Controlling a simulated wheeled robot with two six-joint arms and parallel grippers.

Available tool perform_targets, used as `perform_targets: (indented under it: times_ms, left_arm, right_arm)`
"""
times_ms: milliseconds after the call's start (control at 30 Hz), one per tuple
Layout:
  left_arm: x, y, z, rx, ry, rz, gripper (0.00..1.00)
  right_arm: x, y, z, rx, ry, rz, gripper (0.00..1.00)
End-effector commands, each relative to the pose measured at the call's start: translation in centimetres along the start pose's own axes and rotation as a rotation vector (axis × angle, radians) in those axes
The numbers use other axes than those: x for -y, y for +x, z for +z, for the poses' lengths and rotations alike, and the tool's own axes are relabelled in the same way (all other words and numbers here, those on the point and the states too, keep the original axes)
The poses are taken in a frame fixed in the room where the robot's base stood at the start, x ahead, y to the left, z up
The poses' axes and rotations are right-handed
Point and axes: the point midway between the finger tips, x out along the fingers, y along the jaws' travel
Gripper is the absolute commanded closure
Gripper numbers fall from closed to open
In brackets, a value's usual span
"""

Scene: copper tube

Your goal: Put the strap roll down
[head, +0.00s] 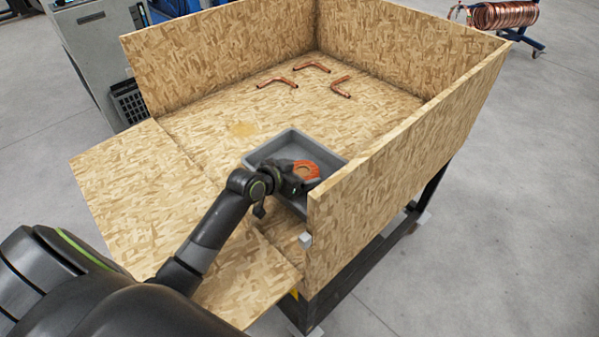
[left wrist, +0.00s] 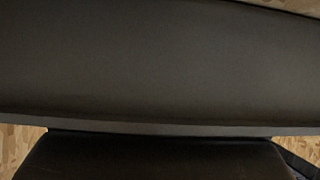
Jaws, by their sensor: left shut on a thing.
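The strap roll (head: 307,169) is an orange ring at the end of my left gripper (head: 296,177). My left gripper is shut on it. In the head view the roll is over or inside a grey tray (head: 259,151) near the front right of the wooden crate. I cannot tell whether the roll touches the tray floor. The left wrist view shows mostly a dark grey surface close up (left wrist: 160,65), with the fingertips and the roll hidden. My right gripper is in neither view.
The chipboard crate (head: 405,135) has a tall right wall close beside the tray and a lowered front flap (head: 130,190). Several bent copper tubes (head: 312,67) lie towards its back. The crate floor left of the tray is clear. A copper coil (head: 505,14) stands far right.

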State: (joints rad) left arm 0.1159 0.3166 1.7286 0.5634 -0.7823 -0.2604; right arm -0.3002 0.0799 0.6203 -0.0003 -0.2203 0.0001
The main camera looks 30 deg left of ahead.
Motion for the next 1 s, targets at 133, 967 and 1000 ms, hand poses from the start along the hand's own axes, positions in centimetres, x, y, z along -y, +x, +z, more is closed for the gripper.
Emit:
perform_targets:
  times_ms: [133, 967, 1000]
  left_arm:
    - [0.0, 0.0, -0.2, -0.003, 0.001, 0.0, 0.5]
    - [0.1, -3.7, -0.1, 0.0, 0.003, -0.001, 0.0]
    - [0.1, -4.5, -0.1, 0.0, 0.004, -0.001, 0.0]
  right_arm:
    - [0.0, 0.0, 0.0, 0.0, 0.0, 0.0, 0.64]
    - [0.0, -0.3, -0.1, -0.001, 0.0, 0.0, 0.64]
    - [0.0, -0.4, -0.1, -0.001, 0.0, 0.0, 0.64]
